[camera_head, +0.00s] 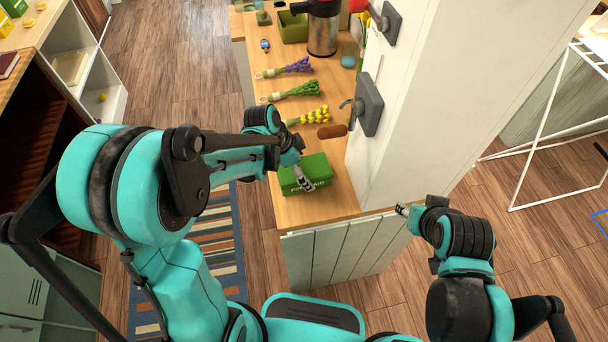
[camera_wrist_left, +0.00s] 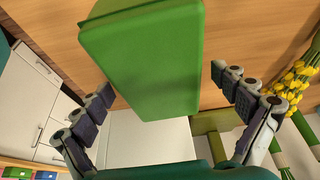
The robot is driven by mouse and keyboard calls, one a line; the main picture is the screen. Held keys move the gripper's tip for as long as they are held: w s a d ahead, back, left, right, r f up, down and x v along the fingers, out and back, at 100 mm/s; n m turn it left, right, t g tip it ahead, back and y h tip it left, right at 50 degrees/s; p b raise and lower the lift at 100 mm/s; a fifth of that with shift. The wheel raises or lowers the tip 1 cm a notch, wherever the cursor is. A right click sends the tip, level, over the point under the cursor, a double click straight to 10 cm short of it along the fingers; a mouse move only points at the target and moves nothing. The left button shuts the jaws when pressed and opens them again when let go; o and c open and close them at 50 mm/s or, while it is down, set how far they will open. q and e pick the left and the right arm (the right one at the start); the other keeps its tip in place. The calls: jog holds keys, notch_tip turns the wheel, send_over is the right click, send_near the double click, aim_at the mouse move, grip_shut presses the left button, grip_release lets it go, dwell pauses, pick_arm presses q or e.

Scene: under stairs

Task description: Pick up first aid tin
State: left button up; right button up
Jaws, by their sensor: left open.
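The green first aid tin (camera_head: 318,168) lies on the wooden counter near its front end, with partly covered lettering on its side. My left gripper (camera_head: 304,182) is over the tin's near left part in the head view. In the left wrist view the tin (camera_wrist_left: 148,55) sits between the two spread fingers of my left gripper (camera_wrist_left: 165,100), with a gap on each side. The left gripper is open and holds nothing. My right gripper (camera_head: 402,209) is beside the white wall, right of the counter; its fingers are too small to judge.
Bunches of yellow (camera_head: 312,115), green (camera_head: 302,91) and purple (camera_head: 296,68) flowers lie on the counter behind the tin. A white wall (camera_head: 430,100) with hooks stands close on the right. A striped rug (camera_head: 212,245) lies left.

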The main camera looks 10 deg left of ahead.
aim_at(304, 168)
pick_arm(q)
jog(key=c, duration=1.6)
jog(key=shift+r, duration=0.1)
notch_tip(304, 168, up, 10)
jog(key=p, duration=0.3)
jog(key=o, duration=0.8)
jog(key=c, duration=1)
